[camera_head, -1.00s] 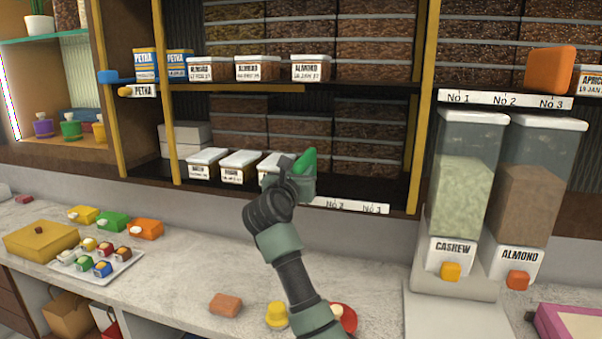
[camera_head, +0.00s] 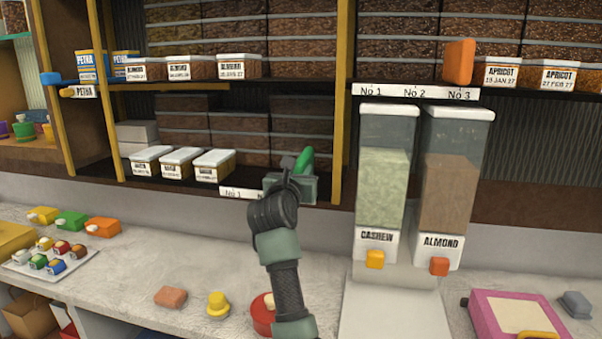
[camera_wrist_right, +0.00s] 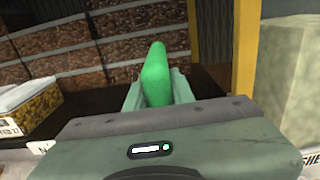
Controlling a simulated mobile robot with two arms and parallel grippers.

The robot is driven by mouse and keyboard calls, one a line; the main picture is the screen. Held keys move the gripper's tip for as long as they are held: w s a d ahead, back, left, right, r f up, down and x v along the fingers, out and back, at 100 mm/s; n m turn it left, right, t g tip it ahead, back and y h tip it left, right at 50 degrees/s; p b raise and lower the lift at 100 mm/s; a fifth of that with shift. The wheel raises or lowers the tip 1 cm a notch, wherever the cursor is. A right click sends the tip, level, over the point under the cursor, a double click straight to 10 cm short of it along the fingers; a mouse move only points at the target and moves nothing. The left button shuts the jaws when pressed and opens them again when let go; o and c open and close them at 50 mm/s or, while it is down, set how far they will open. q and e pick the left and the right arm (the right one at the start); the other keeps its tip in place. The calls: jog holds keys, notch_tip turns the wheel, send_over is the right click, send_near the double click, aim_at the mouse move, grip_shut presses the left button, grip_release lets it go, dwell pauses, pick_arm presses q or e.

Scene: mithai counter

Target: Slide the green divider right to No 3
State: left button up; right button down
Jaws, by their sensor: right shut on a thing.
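The green divider (camera_head: 306,162) stands on the lower shelf, near the shelf's right post. My right gripper (camera_head: 291,187) is shut on it; its top sticks up above the fingers. In the right wrist view the divider (camera_wrist_right: 155,75) stands upright between the fingers (camera_wrist_right: 158,95). The label strip (camera_head: 236,193) on the shelf edge shows No 1 to the left of my gripper. My gripper covers the rest of the strip, so I cannot read No 2 or No 3 there. My left gripper is out of view.
White-lidded boxes (camera_head: 213,165) stand left of the divider on the same shelf. A yellow post (camera_head: 342,110) rises just right of my gripper. Beyond it stand the cashew dispenser (camera_head: 384,170) and the almond dispenser (camera_head: 447,190). An orange divider (camera_head: 459,62) is on the upper right shelf.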

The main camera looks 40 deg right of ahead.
jog(key=shift+d+f, duration=0.1)
jog(key=c, duration=1.2)
grip_release()
jog(key=shift+s, duration=0.15)
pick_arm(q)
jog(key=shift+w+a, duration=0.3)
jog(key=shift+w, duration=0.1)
pick_arm(e)
jog(key=shift+s+d, duration=0.1)
jog(key=shift+d, duration=0.05)
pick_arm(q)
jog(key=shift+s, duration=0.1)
pick_arm(e)
jog(key=shift+s+a+b, duration=0.2)
jog(key=shift+a+b, duration=0.1)
jog(key=shift+a, duration=0.25)
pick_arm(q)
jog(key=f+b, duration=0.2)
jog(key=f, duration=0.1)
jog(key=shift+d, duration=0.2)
pick_arm(e)
jog(key=v, duration=0.6)
jog(key=shift+s+a, duration=0.2)
jog(key=shift+s, duration=0.2)
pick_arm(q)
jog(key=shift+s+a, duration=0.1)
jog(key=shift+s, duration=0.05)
